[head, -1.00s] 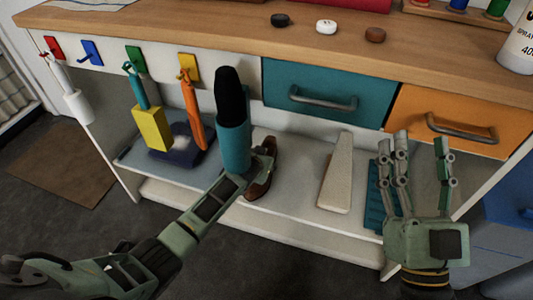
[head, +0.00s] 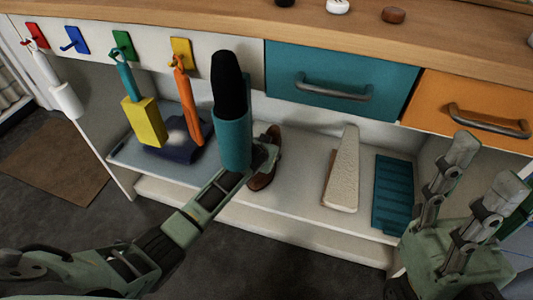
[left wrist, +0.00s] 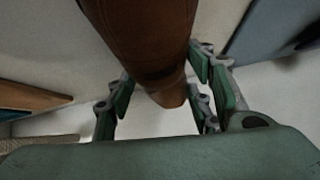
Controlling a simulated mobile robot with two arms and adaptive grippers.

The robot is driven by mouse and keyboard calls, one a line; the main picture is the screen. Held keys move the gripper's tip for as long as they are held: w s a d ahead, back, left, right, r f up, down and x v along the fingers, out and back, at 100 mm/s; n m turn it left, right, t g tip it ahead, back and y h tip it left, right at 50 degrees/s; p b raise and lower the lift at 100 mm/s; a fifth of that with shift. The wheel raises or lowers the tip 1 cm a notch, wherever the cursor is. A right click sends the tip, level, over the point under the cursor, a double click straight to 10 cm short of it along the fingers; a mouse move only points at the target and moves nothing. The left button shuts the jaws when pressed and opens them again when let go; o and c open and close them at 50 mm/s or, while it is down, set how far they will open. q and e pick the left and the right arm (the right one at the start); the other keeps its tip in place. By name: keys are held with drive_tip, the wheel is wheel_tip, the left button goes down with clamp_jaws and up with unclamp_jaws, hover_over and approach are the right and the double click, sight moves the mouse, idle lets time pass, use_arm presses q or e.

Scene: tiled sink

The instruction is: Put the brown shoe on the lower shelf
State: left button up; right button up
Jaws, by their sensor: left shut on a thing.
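The brown shoe (head: 266,172) shows at the front of the lower shelf (head: 300,200), partly hidden by my left gripper (head: 266,148). In the left wrist view, the brown shoe (left wrist: 145,35) lies between the fingers of my left gripper (left wrist: 160,105), which is shut on it. I cannot tell whether the shoe touches the shelf. My right gripper (head: 488,168) has its fingers spread, open and empty, at the right.
A pale wedge (head: 342,175) and a teal ribbed mat (head: 392,195) lie on the shelf to the right. Brushes and an orange tool (head: 187,105) hang from hooks at the left. Drawers (head: 335,85) are above.

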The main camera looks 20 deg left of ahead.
use_arm(q)
drive_tip(key=shift+r, duration=0.2)
drive_tip(key=shift+f, duration=0.2)
drive_tip(key=o, duration=1.6)
drive_tip(key=shift+o, duration=0.2)
drive_tip(key=shift+r, duration=0.15)
